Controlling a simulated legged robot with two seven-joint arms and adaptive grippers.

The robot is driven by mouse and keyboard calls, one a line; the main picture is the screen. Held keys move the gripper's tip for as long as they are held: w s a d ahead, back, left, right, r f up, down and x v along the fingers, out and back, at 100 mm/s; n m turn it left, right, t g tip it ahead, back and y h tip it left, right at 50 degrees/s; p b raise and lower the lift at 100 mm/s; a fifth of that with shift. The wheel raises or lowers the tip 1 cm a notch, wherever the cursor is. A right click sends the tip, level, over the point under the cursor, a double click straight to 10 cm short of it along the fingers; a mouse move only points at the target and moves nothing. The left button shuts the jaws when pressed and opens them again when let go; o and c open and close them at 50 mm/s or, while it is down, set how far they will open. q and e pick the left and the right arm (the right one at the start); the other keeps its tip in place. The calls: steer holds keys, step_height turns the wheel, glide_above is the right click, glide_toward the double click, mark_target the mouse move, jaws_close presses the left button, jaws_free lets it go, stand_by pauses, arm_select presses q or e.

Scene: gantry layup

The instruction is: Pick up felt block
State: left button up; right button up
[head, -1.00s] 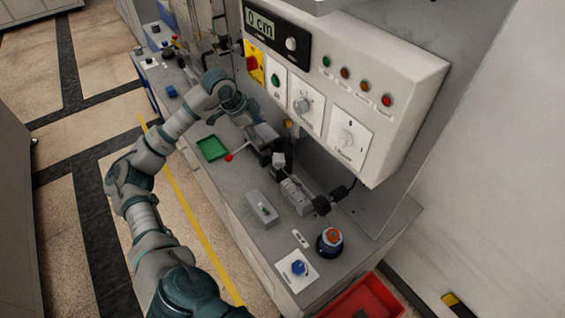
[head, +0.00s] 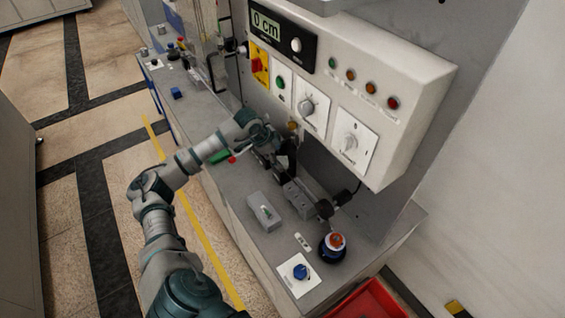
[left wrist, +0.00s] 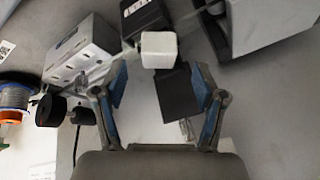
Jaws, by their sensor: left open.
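A small white block (left wrist: 159,49), which looks like the felt block, shows in the left wrist view just beyond my fingertips, near the middle. In that view my left gripper (left wrist: 159,82) is open, with one finger on each side and a gap between them. A dark flat piece (left wrist: 180,95) lies between the fingers, below the white block; I cannot tell if anything touches. In the head view my left gripper (head: 278,154) is over the bench beneath the control panel, and it hides the white block there. My right gripper is not in view.
The control panel (head: 347,92) overhangs the bench behind the gripper. A grey switch box (head: 265,211), a metal fixture (head: 298,200), an orange-topped knob (head: 334,242) and a blue knob (head: 300,271) stand nearer. A red bin (head: 372,300) is below.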

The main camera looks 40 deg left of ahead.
mark_target(280, 159)
arm_select(q)
steer(key=x, duration=0.2)
steer(key=shift+a+f, duration=0.1)
steer(key=shift+f, duration=0.35)
steer(key=shift+w+a+f, duration=0.1)
steer(key=shift+w+f, duration=0.05)
steer(key=shift+f, duration=0.3)
steer(key=shift+r, duration=0.15)
steer(key=c, duration=1)
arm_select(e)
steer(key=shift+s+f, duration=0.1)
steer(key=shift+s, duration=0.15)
arm_select(q)
steer(key=shift+r, duration=0.1)
